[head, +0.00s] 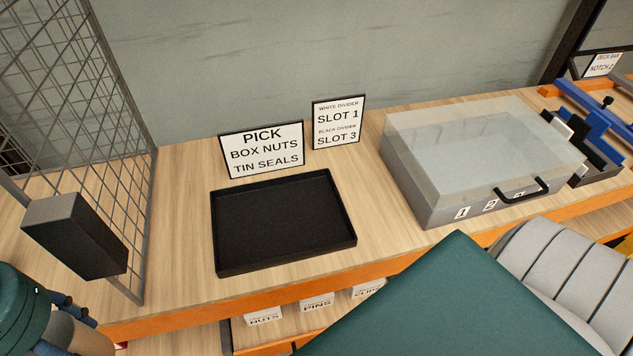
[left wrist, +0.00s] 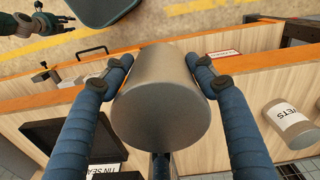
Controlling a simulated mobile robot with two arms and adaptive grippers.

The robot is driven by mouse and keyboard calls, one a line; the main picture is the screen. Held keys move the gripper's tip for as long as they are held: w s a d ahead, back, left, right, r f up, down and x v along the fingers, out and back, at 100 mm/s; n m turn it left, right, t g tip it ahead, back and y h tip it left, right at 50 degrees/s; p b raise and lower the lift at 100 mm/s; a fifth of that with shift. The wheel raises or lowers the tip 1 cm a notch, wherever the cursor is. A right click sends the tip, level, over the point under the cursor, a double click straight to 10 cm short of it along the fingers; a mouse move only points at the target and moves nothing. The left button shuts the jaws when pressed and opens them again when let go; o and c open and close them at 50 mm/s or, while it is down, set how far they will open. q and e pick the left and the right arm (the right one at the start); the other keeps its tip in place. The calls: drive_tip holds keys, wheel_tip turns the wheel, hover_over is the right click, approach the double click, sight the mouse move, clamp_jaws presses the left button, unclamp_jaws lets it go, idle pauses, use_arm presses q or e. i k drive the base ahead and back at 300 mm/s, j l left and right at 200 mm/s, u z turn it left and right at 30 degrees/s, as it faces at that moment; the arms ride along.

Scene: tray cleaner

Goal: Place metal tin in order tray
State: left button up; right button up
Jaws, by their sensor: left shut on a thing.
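The metal tin (left wrist: 160,100) is a plain grey cylinder, large in the left wrist view. My left gripper (left wrist: 168,70) is shut on it, with one blue finger on each side. In the head view, my left arm and gripper show only partly at the bottom left corner, left of the order tray. The order tray (head: 283,222) is black, shallow and empty, on the wooden bench. Part of it also shows in the left wrist view (left wrist: 60,132), lower left of the tin. My right gripper seems to show small at the upper left there; its jaw state is unclear.
A PICK sign (head: 262,150) and a slot sign (head: 337,123) stand behind the tray. A clear-lidded case (head: 480,150) is to its right. A wire mesh panel (head: 95,120) and a black block (head: 75,235) are left. A labelled can (left wrist: 290,122) lies right in the wrist view.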

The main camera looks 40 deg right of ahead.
sight(290, 207)
drive_tip(key=l, duration=0.45)
drive_tip(key=k+l, duration=0.15)
drive_tip(key=l, duration=0.7)
drive_tip(key=i+l, duration=0.25)
drive_tip(key=l, duration=0.15)
